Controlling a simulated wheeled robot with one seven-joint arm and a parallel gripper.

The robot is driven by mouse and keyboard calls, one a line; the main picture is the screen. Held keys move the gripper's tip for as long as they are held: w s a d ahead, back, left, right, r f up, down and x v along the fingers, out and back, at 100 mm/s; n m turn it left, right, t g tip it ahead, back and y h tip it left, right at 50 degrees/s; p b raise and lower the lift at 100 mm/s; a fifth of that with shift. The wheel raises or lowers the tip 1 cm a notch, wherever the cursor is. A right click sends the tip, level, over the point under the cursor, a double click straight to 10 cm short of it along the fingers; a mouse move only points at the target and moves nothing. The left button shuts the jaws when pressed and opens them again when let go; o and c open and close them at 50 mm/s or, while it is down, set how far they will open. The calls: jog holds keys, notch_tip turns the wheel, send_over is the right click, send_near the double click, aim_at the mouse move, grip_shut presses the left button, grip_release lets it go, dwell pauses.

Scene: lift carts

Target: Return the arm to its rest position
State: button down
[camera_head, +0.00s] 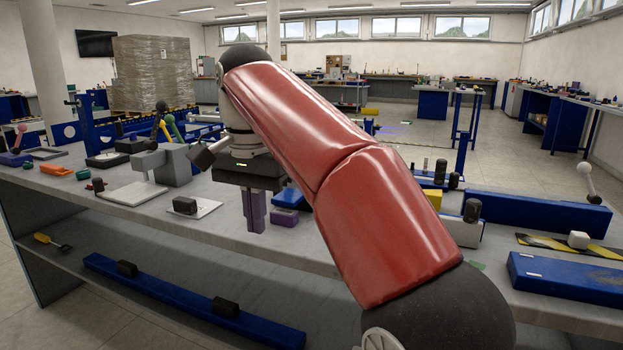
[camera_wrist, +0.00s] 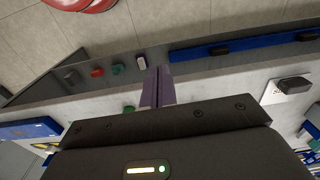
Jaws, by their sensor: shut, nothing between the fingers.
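My arm, with its red-covered links, reaches across the middle of the head view. My gripper (camera_head: 254,212) hangs at its end above the grey workbench (camera_head: 240,238), with its purple fingers pointing down. The fingers are together and nothing is between them. In the wrist view the gripper (camera_wrist: 157,88) shows as two purple fingers side by side, over the bench edge and the lower shelf. The arm hides part of the bench behind it.
A black block on a white plate (camera_head: 207,209) lies left of the gripper. A purple block (camera_head: 285,216) lies just right of it. A long blue bar (camera_head: 185,298) lies on the lower shelf. Blue boxes (camera_head: 568,277) stand at the right. The bench's front strip is mostly clear.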

jog(key=s+d+f+n+t, duration=0.1)
jog(key=s+d+f+t, duration=0.15)
jog(key=d, duration=0.55)
jog(key=s+d+f+n+t, duration=0.1)
jog(key=s+d+f, duration=0.3)
jog(key=d, duration=0.4)
jog(key=s+d+f+n+t, duration=0.1)
jog(key=s+d+f, duration=0.3)
jog(key=f, duration=0.3)
jog(key=s+d+f+n+t, duration=0.1)
jog(key=s+d+f, duration=0.3)
jog(key=s+f, duration=0.2)
jog(key=shift+s+f, duration=0.15)
jog(key=shift+f, duration=0.4)
